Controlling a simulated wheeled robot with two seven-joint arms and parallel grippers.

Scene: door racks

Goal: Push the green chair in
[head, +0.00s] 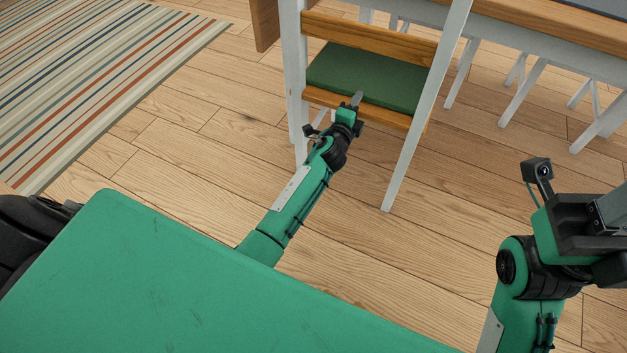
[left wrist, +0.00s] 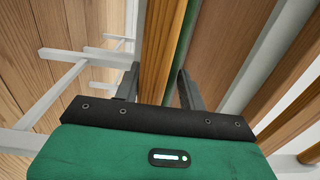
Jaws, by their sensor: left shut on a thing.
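The green chair has white legs, a wooden back rail (head: 370,38) and a green seat (head: 365,76) with a wooden edge below it. It stands at the top middle of the head view, its back side toward me. My left gripper (head: 357,98) is at the chair's near wooden seat edge. In the left wrist view its two fingers (left wrist: 158,88) lie on either side of a wooden rail (left wrist: 157,50) of the chair, shut on it. My right gripper (head: 603,215) is at the right edge of the head view, away from the chair; its fingertips are cut off.
A wooden table (head: 548,22) with white legs stands behind and right of the chair. Other white chair legs (head: 523,92) show under and beside it. A striped rug (head: 95,80) lies at the left. The wood floor (head: 215,150) between rug and chair is clear.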

